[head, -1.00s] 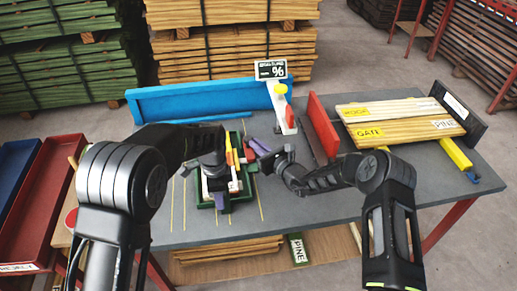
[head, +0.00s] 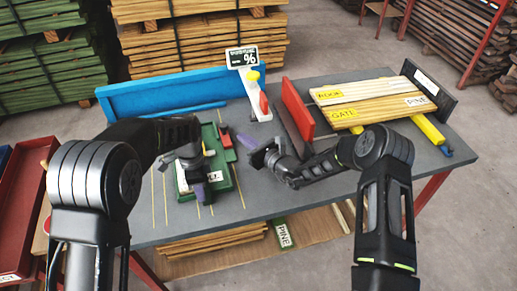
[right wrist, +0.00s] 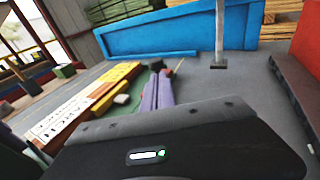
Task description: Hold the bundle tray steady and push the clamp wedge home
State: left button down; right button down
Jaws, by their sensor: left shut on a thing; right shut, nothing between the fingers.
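The green bundle tray (head: 238,185) lies on the grey table in front of my left arm. A white label (head: 215,177) and a red piece (head: 226,141) show in it. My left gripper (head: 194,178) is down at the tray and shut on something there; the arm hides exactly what. A purple piece, apparently the clamp wedge (head: 246,141), lies to the right of the tray; in the right wrist view the purple piece (right wrist: 158,92) stands beside yellow and white lettered boards (right wrist: 88,108). My right gripper (head: 264,156) is shut and empty, close to the purple piece; contact is unclear.
A blue fence (head: 170,97) runs along the table's back. A red upright board (head: 298,112) stands right of my right gripper. Labelled boards (head: 372,103) lie at the right. A post with a sign (head: 242,58) stands at the back. Bare table lies in front of the red board.

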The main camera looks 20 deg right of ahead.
jog(key=v, duration=0.7)
jog(key=shift+s+d, duration=0.15)
jog(key=shift+s, duration=0.15)
pick_arm(q)
jog(key=c, duration=1)
grip_release()
jog(key=shift+r, duration=0.1)
notch_tip(320, 180, up, 12)
jog(key=shift+f, duration=0.1)
